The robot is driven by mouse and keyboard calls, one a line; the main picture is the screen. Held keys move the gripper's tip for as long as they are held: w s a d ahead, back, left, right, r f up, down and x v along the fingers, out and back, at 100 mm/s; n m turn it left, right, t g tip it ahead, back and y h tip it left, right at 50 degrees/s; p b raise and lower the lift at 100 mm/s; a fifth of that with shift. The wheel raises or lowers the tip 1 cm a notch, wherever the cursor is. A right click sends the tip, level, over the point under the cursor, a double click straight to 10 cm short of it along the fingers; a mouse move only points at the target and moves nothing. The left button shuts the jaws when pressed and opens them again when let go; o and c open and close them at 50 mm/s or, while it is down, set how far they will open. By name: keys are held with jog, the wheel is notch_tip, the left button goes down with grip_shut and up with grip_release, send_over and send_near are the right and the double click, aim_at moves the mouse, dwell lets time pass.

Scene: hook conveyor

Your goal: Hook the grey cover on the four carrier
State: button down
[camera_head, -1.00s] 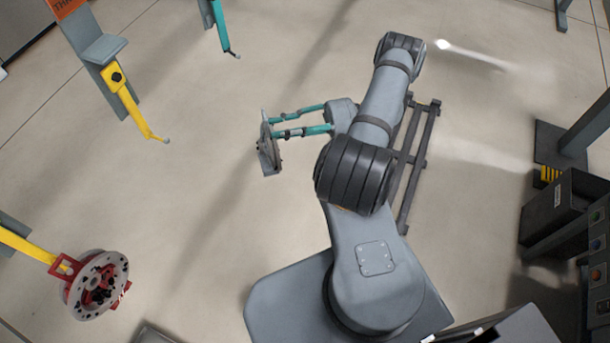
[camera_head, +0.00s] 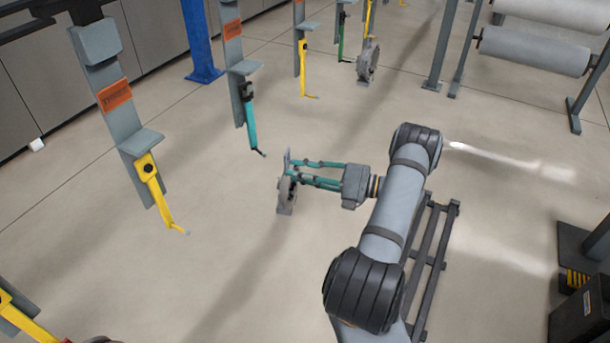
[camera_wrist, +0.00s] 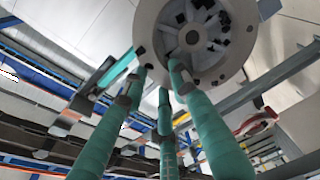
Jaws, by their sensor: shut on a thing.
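The grey cover (camera_head: 287,193), a round disc with holes, hangs at the ends of my gripper's teal fingers. My gripper (camera_head: 299,172) is shut on it and holds it above the floor. In the wrist view the cover (camera_wrist: 158,22) shows its dark-holed face beyond the fingers. A carrier with a teal hook (camera_head: 250,122) hangs empty behind and left of the cover, apart from it. Its orange label (camera_head: 232,29) is too small to read surely. The nearer left carrier (camera_head: 130,135) has an empty yellow hook and a label that seems to read THREE.
Farther back hang a carrier with an empty yellow hook (camera_head: 304,72) and one holding a grey wheel-like part (camera_head: 368,62). A blue post (camera_head: 200,45) stands behind. White rolls on a rack (camera_head: 535,50) are at the upper right. Floor between cover and carriers is clear.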

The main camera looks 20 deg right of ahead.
jog(key=w+a+f+b, duration=0.1)
jog(key=w+a+b, duration=0.2)
jog(key=w+a, duration=0.3)
jog(key=shift+w+a+f, duration=0.25)
jog(key=shift+w+f, duration=0.15)
jog(key=shift+w, duration=0.1)
dwell(0.6)
dwell(0.6)
jog(key=c, duration=1.3)
grip_release()
jog(key=shift+s+f, duration=0.1)
jog(key=v, duration=1.2)
jog(key=shift+a, duration=0.1)
